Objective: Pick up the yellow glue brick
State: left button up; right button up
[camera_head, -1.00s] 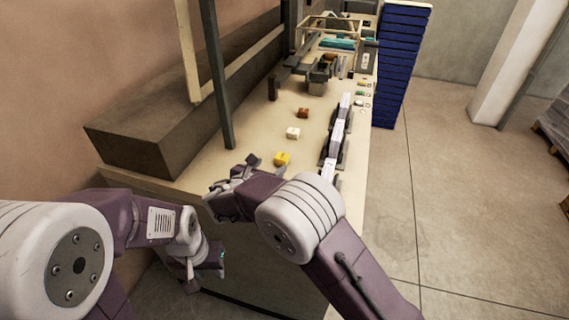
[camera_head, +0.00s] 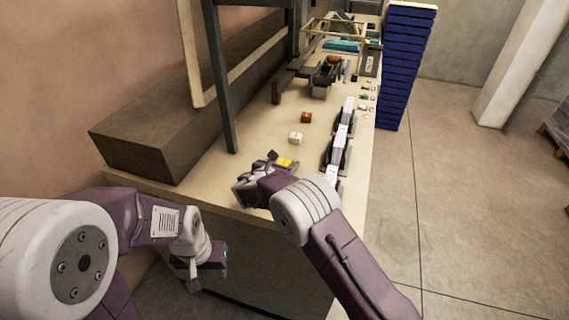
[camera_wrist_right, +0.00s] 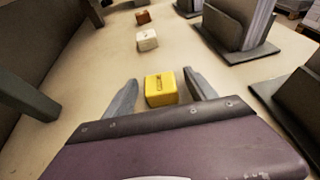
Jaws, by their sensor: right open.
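The yellow glue brick (camera_head: 284,162) lies on the bench top near its front end, partly hidden by my right gripper in the head view. In the right wrist view the yellow brick (camera_wrist_right: 161,89) sits between the two spread fingers of my right gripper (camera_wrist_right: 160,92), with bare bench showing on both sides of it. My right gripper (camera_head: 262,166) is open, low over the bench. My left gripper (camera_head: 207,268) hangs in front of the bench, below its top and away from the brick; its jaws are too small to read.
A white brick (camera_head: 296,138) and a brown brick (camera_head: 306,117) lie in line beyond the yellow one. Dark holders with white papers (camera_head: 338,149) stand along the right edge. A dark upright post (camera_head: 226,100) and a long brown box (camera_head: 150,140) bound the left side.

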aim_at(286, 160)
grip_shut()
jog(key=shift+r, duration=0.6)
jog(key=r, duration=0.2)
jog(key=w+r, duration=0.1)
jog(key=r, duration=0.1)
jog(key=shift+w+d, duration=0.1)
jog(key=shift+d, duration=0.2)
jog(key=w+d+r+p, duration=0.3)
jog(key=w+r, duration=0.3)
jog(key=w, duration=0.3)
jog(key=shift+w, duration=0.35)
jog(key=shift+d+f, duration=0.1)
